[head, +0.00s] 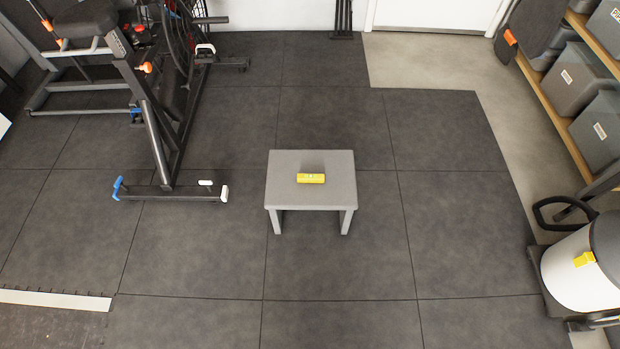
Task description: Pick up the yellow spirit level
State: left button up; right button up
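The yellow spirit level (311,178) lies near the middle of a small grey table (290,195), with its long side running left to right in the head view. It looks like a short yellow bar, and its finer details are too small to tell. Nothing touches it except the tabletop. Neither my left gripper nor my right gripper shows in the head view.
Dark floor tiles (340,260) around the table are clear. Exercise equipment (160,130) stands at the left. Shelves with grey bins (575,78) and a white bin with a dark lid (578,272) are at the right. A white door (435,12) is at the back.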

aim_at(301, 177)
jog(key=z, duration=1.2)
jog(key=i, duration=1.25)
jog(key=u, duration=2.85)
